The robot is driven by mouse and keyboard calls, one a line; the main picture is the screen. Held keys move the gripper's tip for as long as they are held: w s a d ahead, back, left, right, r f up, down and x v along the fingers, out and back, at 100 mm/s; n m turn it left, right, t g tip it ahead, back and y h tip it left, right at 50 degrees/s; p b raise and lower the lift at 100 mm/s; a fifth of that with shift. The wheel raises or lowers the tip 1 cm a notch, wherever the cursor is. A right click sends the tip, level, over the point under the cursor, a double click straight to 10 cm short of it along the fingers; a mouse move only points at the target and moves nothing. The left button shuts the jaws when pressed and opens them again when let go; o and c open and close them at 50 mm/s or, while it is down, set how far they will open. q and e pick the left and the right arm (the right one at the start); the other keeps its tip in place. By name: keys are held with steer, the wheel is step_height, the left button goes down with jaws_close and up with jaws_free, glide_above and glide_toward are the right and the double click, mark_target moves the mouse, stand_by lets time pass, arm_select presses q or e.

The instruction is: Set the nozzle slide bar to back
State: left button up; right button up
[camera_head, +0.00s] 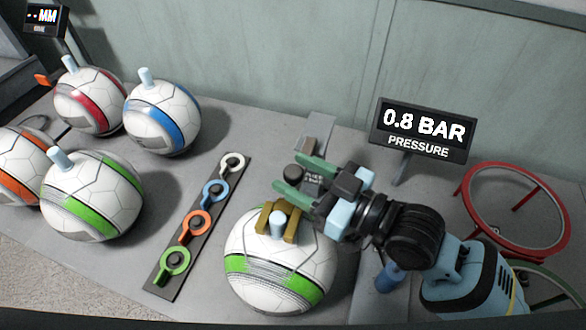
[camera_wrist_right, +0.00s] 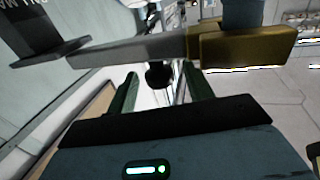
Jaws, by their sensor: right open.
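My right gripper (camera_head: 289,174) reaches in from the right over the press, with its green fingers apart. A round black knob (camera_head: 293,172) shows between the fingertips; the right wrist view also shows this knob (camera_wrist_right: 157,75) between them. I cannot tell whether the fingers touch it. A brass fork (camera_head: 265,218) straddles the pale blue nozzle on top of the green-striped ball (camera_head: 255,275). In the right wrist view a grey bar (camera_wrist_right: 130,50) ends in a brass block (camera_wrist_right: 245,47). Most of the slide mechanism is hidden by my gripper. My left gripper is out of view.
A display (camera_head: 422,130) reads 0.8 BAR behind my right arm. A dark strip (camera_head: 214,220) with several coloured ring tags lies left of the ball. Several other balls stand at the left, including a blue-striped one (camera_head: 162,117). A red ring stand (camera_head: 470,195) is at the right.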

steer(key=shift+w+a, duration=0.35)
steer(key=shift+a, duration=0.2)
steer(key=shift+c, duration=0.4)
jaws_close()
